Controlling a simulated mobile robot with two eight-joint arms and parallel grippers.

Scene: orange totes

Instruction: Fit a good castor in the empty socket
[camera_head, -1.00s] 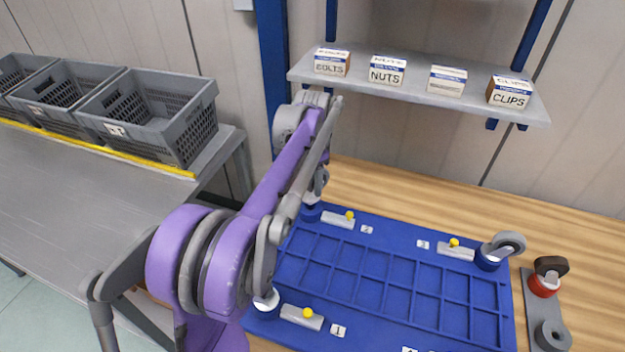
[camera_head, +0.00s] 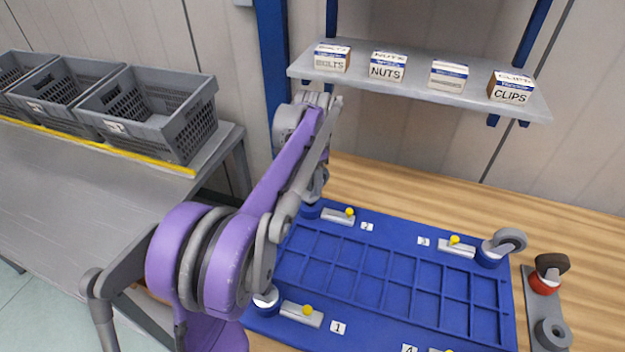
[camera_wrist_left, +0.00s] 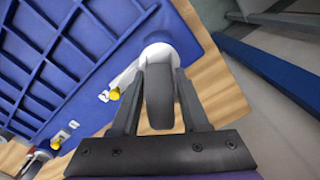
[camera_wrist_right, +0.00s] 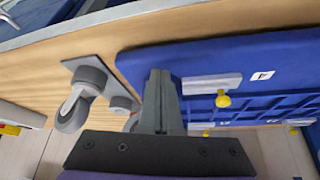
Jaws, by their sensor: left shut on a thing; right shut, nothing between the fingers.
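My left gripper (camera_wrist_left: 160,75) is shut on a grey-wheeled castor (camera_wrist_left: 160,100) at the far left corner of the blue board (camera_head: 385,285). The castor's pale stem end meets the socket by label 2; how deep it sits is unclear. In the head view my left arm partly covers that corner. A grey castor (camera_head: 508,242) stands in the socket by label 3. A blue cup with a pale top (camera_head: 266,300) shows by label 1, partly behind my arm. My right gripper (camera_wrist_right: 158,85) is shut and empty by the corner near label 4 (camera_wrist_right: 262,76), hiding what lies behind it.
A grey plate (camera_head: 532,300) right of the board carries a castor with a red base and brown wheel (camera_head: 550,268), and a grey one (camera_head: 552,333). Latches with yellow knobs (camera_head: 308,310) sit by the corners. A shelf (camera_head: 420,90) with small boxes hangs behind.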

